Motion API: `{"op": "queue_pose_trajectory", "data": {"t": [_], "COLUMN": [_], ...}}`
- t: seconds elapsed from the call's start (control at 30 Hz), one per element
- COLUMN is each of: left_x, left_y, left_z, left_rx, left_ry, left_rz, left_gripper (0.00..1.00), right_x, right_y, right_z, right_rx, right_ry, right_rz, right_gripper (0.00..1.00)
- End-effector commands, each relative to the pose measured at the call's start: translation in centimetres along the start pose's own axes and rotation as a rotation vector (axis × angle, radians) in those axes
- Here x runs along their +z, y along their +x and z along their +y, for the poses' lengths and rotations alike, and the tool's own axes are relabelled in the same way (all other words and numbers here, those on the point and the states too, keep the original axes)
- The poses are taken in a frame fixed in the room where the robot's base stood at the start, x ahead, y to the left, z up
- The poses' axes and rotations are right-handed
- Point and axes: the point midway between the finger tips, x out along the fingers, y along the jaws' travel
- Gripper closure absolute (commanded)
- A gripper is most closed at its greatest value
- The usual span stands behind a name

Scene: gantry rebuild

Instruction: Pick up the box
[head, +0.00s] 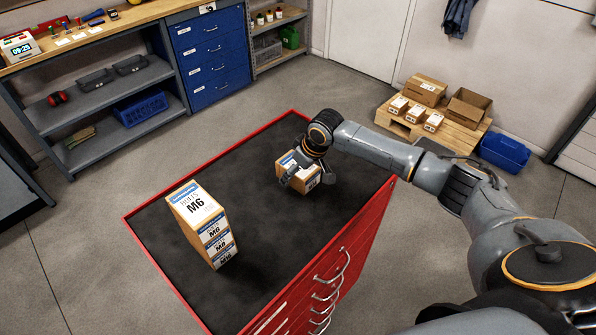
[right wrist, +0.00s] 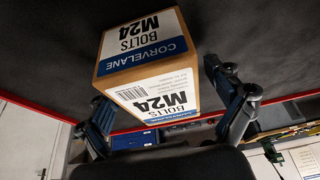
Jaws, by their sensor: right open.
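A cardboard bolt box (head: 300,187) with a blue and white label stands on the black top of the red tool cabinet (head: 160,240). In the right wrist view this box (right wrist: 150,70) reads "BOLTS M24". My right gripper (head: 308,175) is over the box and partly hides it in the head view. Its two fingers stand at either side of the box, open, with a visible gap at the right finger. Contact at the left finger is unclear. A stack of bolt boxes (head: 198,208), the top one marked M6, stands on the same cabinet to the left. My left gripper is not in view.
The cabinet top is clear between the stack and the M24 box. A workbench (head: 110,40) and blue drawers (head: 212,57) stand at the back. A pallet (head: 450,130) with cartons and a blue bin (head: 505,152) are on the floor at the right.

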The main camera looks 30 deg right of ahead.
Motion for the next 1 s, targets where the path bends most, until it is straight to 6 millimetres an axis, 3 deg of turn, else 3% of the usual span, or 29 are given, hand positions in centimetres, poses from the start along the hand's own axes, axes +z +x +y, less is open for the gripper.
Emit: {"op": "queue_pose_trajectory", "data": {"t": [0.67, 1.0], "left_x": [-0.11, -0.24], "left_y": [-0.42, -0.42], "left_z": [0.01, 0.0], "left_rx": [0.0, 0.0], "left_ry": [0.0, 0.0], "left_rz": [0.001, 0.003], "left_gripper": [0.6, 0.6], "right_x": [0.18, 0.19], "right_y": [0.42, 0.42], "right_z": [0.02, 0.01], "right_rx": [0.0, 0.0], "right_ry": [0.001, 0.0], "right_rz": [0.0, 0.0], "right_gripper": [0.08, 0.75]}}
